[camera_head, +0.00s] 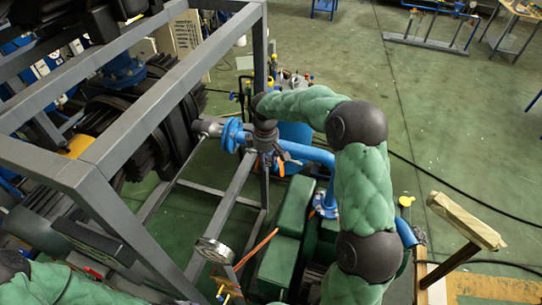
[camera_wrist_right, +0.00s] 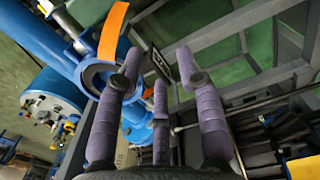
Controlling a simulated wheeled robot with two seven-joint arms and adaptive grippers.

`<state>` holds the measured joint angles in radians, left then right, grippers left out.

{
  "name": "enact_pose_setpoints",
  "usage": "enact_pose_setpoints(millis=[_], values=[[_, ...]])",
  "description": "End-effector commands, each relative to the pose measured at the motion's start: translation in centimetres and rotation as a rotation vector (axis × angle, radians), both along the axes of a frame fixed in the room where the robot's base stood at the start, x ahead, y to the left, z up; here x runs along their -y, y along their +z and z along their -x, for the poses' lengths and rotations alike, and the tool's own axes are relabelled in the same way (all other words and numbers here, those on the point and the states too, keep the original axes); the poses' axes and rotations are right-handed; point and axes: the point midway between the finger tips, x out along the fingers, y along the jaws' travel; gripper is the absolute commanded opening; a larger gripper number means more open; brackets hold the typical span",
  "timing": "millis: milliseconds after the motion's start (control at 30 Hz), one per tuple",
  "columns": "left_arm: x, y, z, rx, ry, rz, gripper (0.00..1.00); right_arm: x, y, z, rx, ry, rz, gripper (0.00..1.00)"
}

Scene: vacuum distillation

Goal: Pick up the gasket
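I cannot make out the gasket for certain in either view. In the wrist view a blue pipe flange (camera_wrist_right: 93,76) with an open round mouth is just left of my right gripper (camera_wrist_right: 158,62), and an orange strip (camera_wrist_right: 112,35) crosses it. The purple-grey fingers stand apart with nothing visible between them. One finger overlaps the flange in the picture; I cannot tell whether it touches. In the head view my right gripper (camera_head: 272,150) is at the blue pipework (camera_head: 310,154), beside the frame's post. My left arm shows at the lower left; its gripper is not visible.
A grey metal frame (camera_head: 130,120) surrounds black machinery on the left. Green floor (camera_head: 450,110) is open at the upper right.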

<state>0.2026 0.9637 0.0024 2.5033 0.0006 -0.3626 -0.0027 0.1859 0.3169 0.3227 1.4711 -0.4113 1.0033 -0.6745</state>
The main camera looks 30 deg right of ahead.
Motion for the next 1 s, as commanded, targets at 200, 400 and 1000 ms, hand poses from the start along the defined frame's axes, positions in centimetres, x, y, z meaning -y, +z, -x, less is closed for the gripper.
enact_pose_setpoints(millis=[200,400,1000], values=[[0.0,0.0,0.0,0.0,0.0,0.0,0.4,0.0,0.0,0.0,0.0,0.0,0.0,0.0],[0.0,0.0,0.0,0.0,0.0,0.0,0.4,0.0,0.0,0.0,0.0,0.0,0.0,0.0],[0.0,-1.3,0.0,0.0,0.0,0.0,0.4,-0.3,3.6,0.1,0.005,0.0,0.0,0.0]])
